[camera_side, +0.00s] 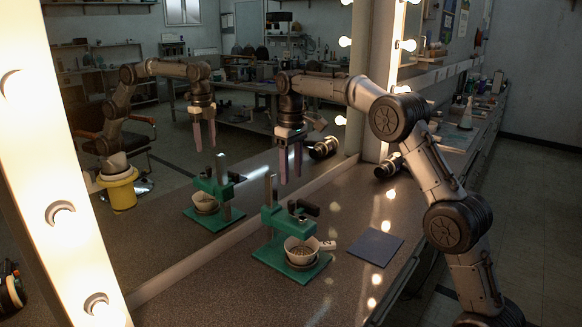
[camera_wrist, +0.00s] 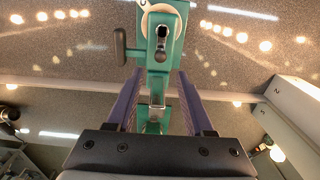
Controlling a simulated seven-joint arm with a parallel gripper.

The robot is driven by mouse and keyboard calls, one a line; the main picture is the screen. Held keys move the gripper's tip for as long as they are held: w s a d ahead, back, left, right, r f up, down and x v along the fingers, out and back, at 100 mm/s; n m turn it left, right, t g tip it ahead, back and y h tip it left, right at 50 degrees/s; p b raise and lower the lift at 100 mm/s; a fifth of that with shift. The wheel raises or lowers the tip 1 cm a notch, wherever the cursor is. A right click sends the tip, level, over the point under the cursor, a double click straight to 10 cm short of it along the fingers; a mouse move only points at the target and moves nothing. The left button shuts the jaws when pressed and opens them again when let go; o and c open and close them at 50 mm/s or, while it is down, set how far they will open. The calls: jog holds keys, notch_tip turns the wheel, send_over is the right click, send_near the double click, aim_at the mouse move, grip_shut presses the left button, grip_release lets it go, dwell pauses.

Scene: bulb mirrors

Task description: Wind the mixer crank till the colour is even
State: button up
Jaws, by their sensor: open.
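The mixer is a green stand (camera_side: 270,217) on a green base plate, with a pale bowl (camera_side: 301,254) under its head. The bowl holds speckled, beige-brown contents; I cannot tell how even their colour is. In the wrist view the handle (camera_wrist: 120,46) is left of the green head (camera_wrist: 162,45). My gripper (camera_side: 290,180) is open and empty, pointing down above the mixer, apart from the handle. In the wrist view its two purple-grey fingers (camera_wrist: 160,78) flank the green post below the head.
A large mirror with lit bulbs (camera_side: 60,213) runs along the left and reflects my arm and the mixer. A flat blue-grey mat (camera_side: 375,247) lies right of the mixer. A dark cylinder (camera_side: 387,167) lies farther back. The counter's front right is clear.

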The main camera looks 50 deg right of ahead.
aim_at(291, 200)
jog(key=shift+f, duration=3.9)
jog(key=shift+f, duration=0.3)
grip_shut()
